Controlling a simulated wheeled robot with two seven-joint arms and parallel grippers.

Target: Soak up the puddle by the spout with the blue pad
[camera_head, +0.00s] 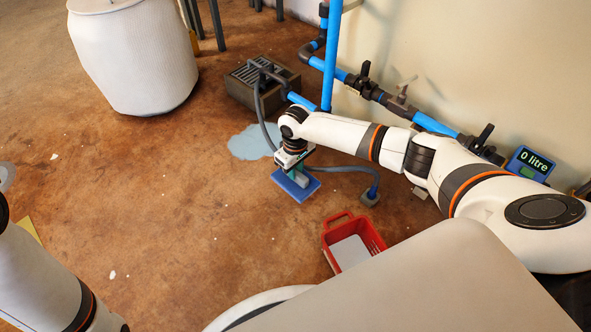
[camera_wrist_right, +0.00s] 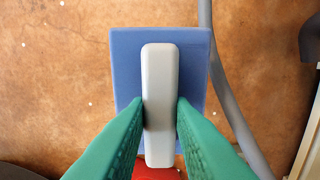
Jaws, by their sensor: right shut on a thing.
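The blue pad (camera_head: 296,184) has a grey handle, which shows in the right wrist view (camera_wrist_right: 160,70) as a pale bar along the pad (camera_wrist_right: 195,60). My right gripper (camera_head: 297,176) is shut on that handle, its green fingers (camera_wrist_right: 159,115) on either side. The pad is just in front of the puddle (camera_head: 250,143), a pale blue-grey patch on the brown floor. I cannot tell whether the pad touches the floor. The puddle's right edge is partly hidden by my right arm. My left arm shows at the lower left, but its gripper is out of view.
A red basket (camera_head: 352,240) stands near the pad. A grey hose (camera_head: 345,169) runs behind the pad. A grated drain box (camera_head: 262,82), blue pipes (camera_head: 332,60) and a "0 litre" display (camera_head: 528,163) are by the wall. A large white container (camera_head: 135,55) stands at the back left. The left floor is mostly clear.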

